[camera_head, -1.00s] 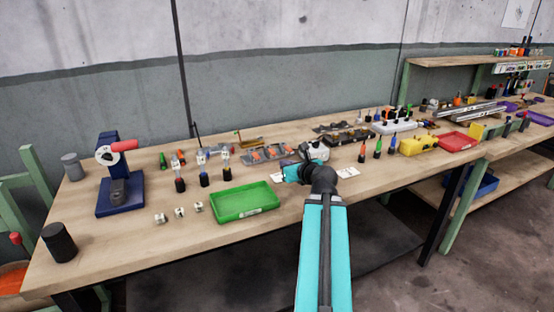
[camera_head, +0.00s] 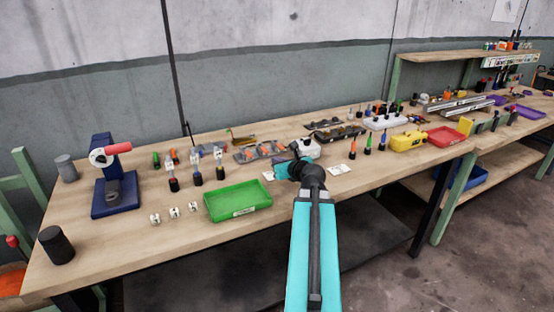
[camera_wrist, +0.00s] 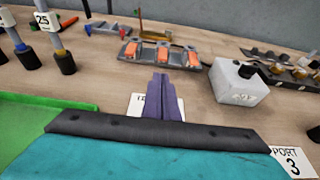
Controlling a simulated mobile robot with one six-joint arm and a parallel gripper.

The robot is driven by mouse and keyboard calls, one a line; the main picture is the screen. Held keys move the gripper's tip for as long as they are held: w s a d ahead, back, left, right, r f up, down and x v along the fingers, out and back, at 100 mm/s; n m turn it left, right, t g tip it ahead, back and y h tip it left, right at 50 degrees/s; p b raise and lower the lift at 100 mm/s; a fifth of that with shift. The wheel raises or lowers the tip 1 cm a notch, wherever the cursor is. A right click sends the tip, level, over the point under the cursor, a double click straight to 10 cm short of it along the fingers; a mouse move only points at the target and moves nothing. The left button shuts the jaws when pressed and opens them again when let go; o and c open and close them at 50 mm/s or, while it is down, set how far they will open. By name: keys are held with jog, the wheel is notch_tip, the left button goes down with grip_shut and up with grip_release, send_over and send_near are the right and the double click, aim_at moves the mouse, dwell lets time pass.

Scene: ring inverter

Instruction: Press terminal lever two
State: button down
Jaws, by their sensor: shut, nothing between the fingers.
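A grey metal block with three orange levers (camera_wrist: 160,53) sits on the bench in the upper middle of the wrist view. It also shows in the head view (camera_head: 259,151), beyond the end of my arm. I cannot read which lever is number two. My gripper (camera_wrist: 161,80) shows as purple fingers, shut and empty, low in the middle of the wrist view. A white card lies partly hidden behind the fingers.
A white box (camera_wrist: 238,82) with a black cap stands just right of the fingers. A green tray (camera_head: 237,201) lies to the left. A "PORT 3" card (camera_wrist: 292,161) lies at the lower right.

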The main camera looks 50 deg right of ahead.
aim_at(269, 165)
jog(key=shift+w+d+p, duration=0.1)
jog(key=shift+w+p, duration=0.25)
jog(key=shift+p, duration=0.2)
jog(key=shift+x, duration=3.75)
jog(key=shift+f, duration=0.2)
jog(key=shift+s+a, duration=0.15)
jog(key=shift+a, duration=0.25)
jog(key=shift+d, duration=0.25)
jog(key=shift+d+r, duration=0.1)
jog(key=shift+d, duration=0.05)
jog(key=shift+r+p, duration=0.1)
jog(key=shift+p, duration=0.35)
